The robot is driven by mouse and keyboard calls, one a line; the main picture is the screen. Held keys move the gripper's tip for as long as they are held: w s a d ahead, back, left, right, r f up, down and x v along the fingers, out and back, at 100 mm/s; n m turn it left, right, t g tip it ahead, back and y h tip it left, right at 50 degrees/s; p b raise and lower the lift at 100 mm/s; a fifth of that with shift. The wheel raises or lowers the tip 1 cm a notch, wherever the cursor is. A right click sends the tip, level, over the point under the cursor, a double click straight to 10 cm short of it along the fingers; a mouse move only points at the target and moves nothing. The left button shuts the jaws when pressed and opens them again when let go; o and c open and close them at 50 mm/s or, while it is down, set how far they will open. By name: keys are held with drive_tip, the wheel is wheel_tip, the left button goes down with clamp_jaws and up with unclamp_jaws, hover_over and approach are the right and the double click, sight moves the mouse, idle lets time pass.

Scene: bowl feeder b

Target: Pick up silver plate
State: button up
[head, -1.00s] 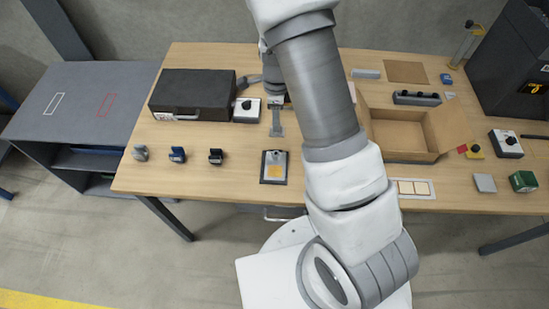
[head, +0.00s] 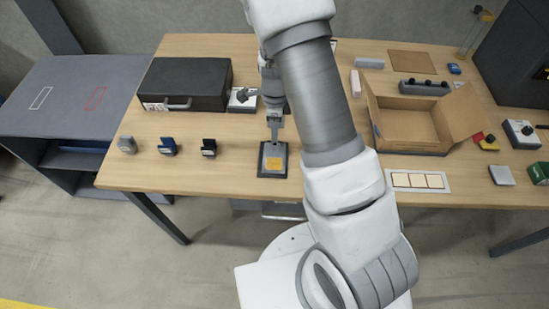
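A flat silver plate (head: 274,150) with a yellow-orange patch lies in a dark rectangular holder near the table's front edge, in the head view. My gripper (head: 274,138) is at the plate's far edge, with its narrow grey fingers pointing toward it. I cannot tell whether they touch it. The fingers look like one thin shape, so their opening is unclear. A plain grey square plate (head: 502,175) lies at the right of the table, far from my gripper.
A black case (head: 185,83) stands at the back left. Several small clamp-like blocks (head: 168,147) stand left of the holder. An open cardboard box (head: 410,148) and a white strip with pale squares (head: 391,180) are to the right. My arm hides the table's middle.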

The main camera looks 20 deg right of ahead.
sight(275, 144)
drive_tip(key=shift+f+b, duration=2.45)
drive_tip(key=shift+f, duration=0.65)
drive_tip(key=shift+r, duration=0.1)
clamp_jaws()
